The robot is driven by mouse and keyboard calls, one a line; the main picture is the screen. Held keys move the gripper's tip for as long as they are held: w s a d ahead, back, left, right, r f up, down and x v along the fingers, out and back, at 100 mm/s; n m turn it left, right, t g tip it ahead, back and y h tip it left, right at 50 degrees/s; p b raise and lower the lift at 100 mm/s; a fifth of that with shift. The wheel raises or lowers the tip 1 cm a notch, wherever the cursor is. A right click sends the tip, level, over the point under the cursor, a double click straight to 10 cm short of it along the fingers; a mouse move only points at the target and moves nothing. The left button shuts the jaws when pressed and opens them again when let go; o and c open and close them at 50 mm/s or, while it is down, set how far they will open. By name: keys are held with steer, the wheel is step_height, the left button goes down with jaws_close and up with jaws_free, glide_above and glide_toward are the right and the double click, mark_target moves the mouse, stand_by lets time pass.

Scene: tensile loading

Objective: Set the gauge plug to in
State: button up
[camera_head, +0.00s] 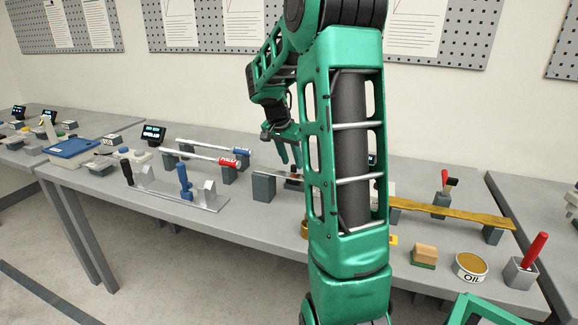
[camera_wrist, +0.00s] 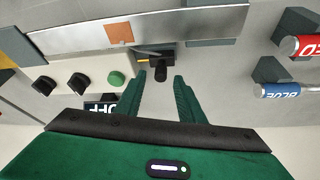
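In the wrist view a small black piece (camera_wrist: 161,66), which looks like the gauge plug, sits at the edge of a dark grey block, with a thin yellow strip beside it. My gripper (camera_wrist: 160,77) is open. Its two green fingers stand apart on either side of the black piece, with gaps that look clear; I cannot tell whether they touch it. I cannot tell how far the plug is seated. In the head view my gripper (camera_head: 288,153) points down over the table, and my arm hides much of what lies behind it. The plug is not clear there.
A metal strip with a copper-coloured patch (camera_wrist: 119,33) lies close by. A unit with black knobs, a green button (camera_wrist: 116,78) and an OFF display (camera_wrist: 99,107) is to the left. Red (camera_wrist: 308,45) and blue (camera_wrist: 287,90) handled tools are to the right. An oil tin (camera_head: 470,267) stands front right.

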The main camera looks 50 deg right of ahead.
steer(key=shift+x, duration=1.1)
jaws_close()
steer(key=shift+s+d, duration=0.25)
steer(key=shift+s, duration=0.35)
steer(key=shift+s+d, duration=0.3)
steer(key=shift+s, duration=0.25)
steer(key=shift+s+d, duration=0.25)
steer(key=shift+s, duration=0.35)
jaws_free()
steer(key=shift+s, duration=0.1)
steer(key=shift+r, duration=0.1)
